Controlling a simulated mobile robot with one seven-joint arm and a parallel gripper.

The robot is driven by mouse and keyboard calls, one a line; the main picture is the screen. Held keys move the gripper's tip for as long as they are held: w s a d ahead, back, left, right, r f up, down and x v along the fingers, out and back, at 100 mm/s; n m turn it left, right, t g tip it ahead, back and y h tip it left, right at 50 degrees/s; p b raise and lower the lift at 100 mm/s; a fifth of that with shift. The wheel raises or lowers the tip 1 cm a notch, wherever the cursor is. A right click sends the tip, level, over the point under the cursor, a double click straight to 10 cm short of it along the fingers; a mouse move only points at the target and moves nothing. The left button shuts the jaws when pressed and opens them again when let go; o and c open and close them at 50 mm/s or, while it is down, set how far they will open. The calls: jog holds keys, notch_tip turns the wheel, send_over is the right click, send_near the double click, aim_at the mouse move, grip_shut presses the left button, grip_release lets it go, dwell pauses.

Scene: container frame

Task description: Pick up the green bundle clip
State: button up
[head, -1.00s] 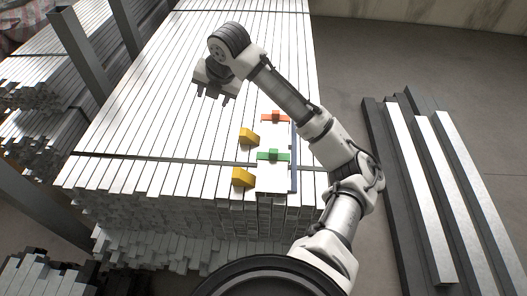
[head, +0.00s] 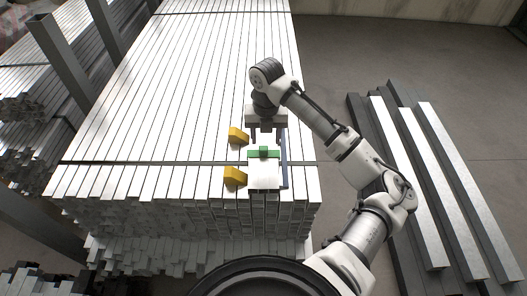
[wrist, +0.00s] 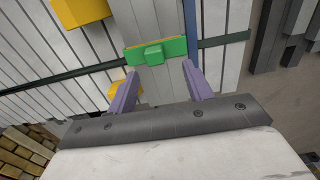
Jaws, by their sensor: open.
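The green bundle clip (head: 264,153) lies across a light bundle of metal tubes (head: 265,177) near the front of the large stack. It is a flat bar with a raised block in its middle. In the wrist view the clip (wrist: 155,52) lies just beyond my fingertips, with its raised block roughly between their lines. My gripper (head: 265,133) is open and empty, pointing down just behind the clip in the head view. Its two purple fingers (wrist: 160,75) show in the wrist view, apart from the clip as far as I can tell.
Two yellow wedge blocks (head: 238,135) (head: 235,177) stand left of the bundle. A blue strip (head: 284,172) runs along its right side. A dark strap (wrist: 225,39) crosses the stack. Loose beams (head: 410,170) lie on the floor at right.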

aim_at(263, 148)
jog(key=f, duration=0.4)
jog(key=shift+w+a+f+p, duration=0.2)
jog(key=shift+a+f+p, duration=0.1)
jog(key=shift+a+f, duration=0.1)
jog(key=c, duration=1.1)
jog(key=shift+r, duration=0.1)
notch_tip(263, 148, up, 20)
jog(key=shift+f, duration=0.1)
